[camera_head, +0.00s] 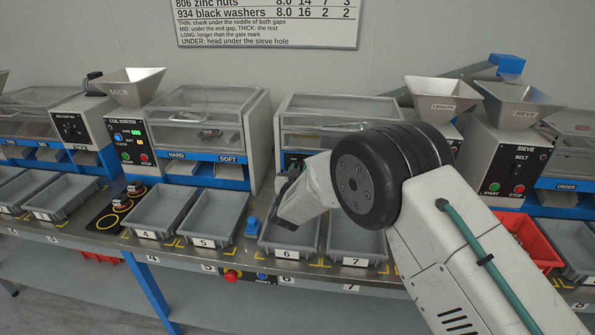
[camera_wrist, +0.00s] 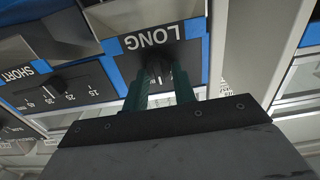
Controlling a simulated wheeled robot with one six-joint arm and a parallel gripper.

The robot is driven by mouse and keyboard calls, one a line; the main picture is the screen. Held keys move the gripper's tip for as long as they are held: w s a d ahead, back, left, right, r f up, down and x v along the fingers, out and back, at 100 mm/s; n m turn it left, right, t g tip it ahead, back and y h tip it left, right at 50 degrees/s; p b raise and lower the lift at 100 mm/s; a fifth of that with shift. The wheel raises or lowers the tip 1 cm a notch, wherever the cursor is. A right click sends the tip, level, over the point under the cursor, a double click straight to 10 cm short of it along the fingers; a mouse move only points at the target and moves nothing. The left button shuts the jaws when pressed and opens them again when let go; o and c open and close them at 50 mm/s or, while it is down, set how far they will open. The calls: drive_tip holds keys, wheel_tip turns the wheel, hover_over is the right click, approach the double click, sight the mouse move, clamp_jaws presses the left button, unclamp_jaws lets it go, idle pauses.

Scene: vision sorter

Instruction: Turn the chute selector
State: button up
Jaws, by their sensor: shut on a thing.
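My gripper (camera_wrist: 159,72) shows in the wrist view with its two green fingers shut on a small dark knob (camera_wrist: 158,64), just by the blue-edged LONG panel (camera_wrist: 153,35). The fingers hide much of the knob, so I cannot tell its setting or whether it is the chute selector. In the head view my gripper (camera_head: 289,205) is at the front of the machine behind tray 6 (camera_head: 301,237). My arm covers part of that machine.
A SHORT panel (camera_wrist: 18,74) and a numbered scale (camera_wrist: 66,87) are beside the knob in the wrist view. Tray 7 (camera_head: 372,246) and tray 5 (camera_head: 205,228) flank tray 6. A blue object (camera_head: 251,227) stands between trays 5 and 6.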

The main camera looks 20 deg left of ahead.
drive_tip(key=shift+d+m, duration=0.2)
drive_tip(key=shift+m, duration=3.7)
drive_tip(key=shift+f, duration=0.1)
drive_tip(key=o, duration=0.7)
drive_tip(key=v, duration=0.7)
drive_tip(key=shift+s+d, duration=0.1)
drive_tip(key=shift+s, duration=0.3)
